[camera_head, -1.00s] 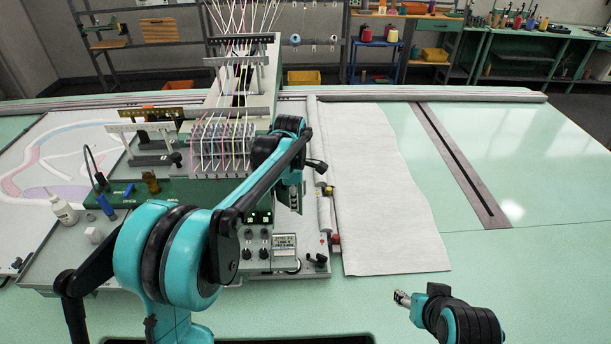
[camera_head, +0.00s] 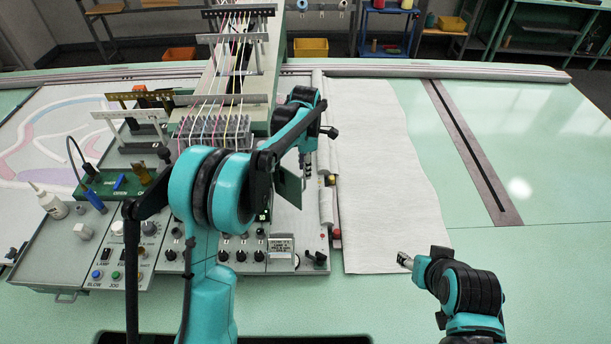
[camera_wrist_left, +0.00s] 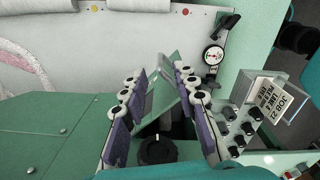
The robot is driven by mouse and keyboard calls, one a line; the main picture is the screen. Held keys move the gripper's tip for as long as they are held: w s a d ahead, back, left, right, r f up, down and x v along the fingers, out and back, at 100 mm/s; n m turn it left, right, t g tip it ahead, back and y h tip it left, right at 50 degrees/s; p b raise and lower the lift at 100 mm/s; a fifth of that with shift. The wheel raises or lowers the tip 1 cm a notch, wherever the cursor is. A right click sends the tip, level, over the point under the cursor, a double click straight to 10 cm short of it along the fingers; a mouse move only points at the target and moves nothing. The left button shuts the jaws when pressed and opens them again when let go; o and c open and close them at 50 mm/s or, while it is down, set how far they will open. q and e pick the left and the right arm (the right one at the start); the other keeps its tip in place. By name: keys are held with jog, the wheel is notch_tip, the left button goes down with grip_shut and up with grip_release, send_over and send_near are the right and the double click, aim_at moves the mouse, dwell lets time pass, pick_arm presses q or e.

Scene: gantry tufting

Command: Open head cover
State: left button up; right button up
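The tufting machine's head (camera_head: 215,135) stands behind my left arm, with many yarns running down to it. A dark green panel (camera_head: 288,186), which looks like the head cover, hangs tilted beside my left gripper. In the left wrist view a green plate (camera_wrist_left: 168,88) lies between the fingertips. My left gripper (camera_wrist_left: 158,80) has its purple-padded fingers apart; I cannot tell whether they touch the plate. In the head view the left fingers are mostly hidden by the wrist. My right gripper (camera_head: 404,260) is over the front of the white cloth, its fingers too small to read.
A control panel (camera_head: 125,260) with knobs and buttons lies front left, near a white bottle (camera_head: 48,202). In the wrist view a dial gauge (camera_wrist_left: 213,55) and a label card (camera_wrist_left: 270,100) are to the right.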

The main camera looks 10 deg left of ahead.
aim_at(292, 182)
pick_arm(q)
notch_tip(292, 182, down, 5)
jog(key=shift+w+f, duration=0.1)
jog(key=shift+f, duration=0.05)
grip_shut()
dwell(0.4)
